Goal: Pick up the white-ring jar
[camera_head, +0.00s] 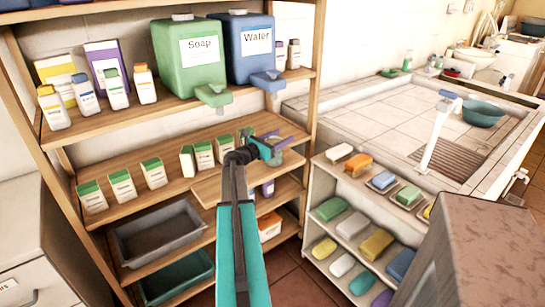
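My gripper (284,145) is at the right end of the middle shelf (130,220) of the wooden rack, at the end of my teal and dark arm. It is small in the picture, and I cannot make out whether its fingers are open or shut. A small greyish-green rounded thing (276,159) shows right at the gripper, partly covered by it. It may be a jar, but I cannot make out a white ring on it. Several white boxes with green tops (154,173) stand on the same shelf to the left. No white-ring jar shows clearly.
A green Soap container (190,75) and a blue Water container (245,60) stand on the shelf above. A wooden board (210,191) juts out below the gripper. A low rack with coloured soaps (352,225) and a tiled basin (390,130) are to the right.

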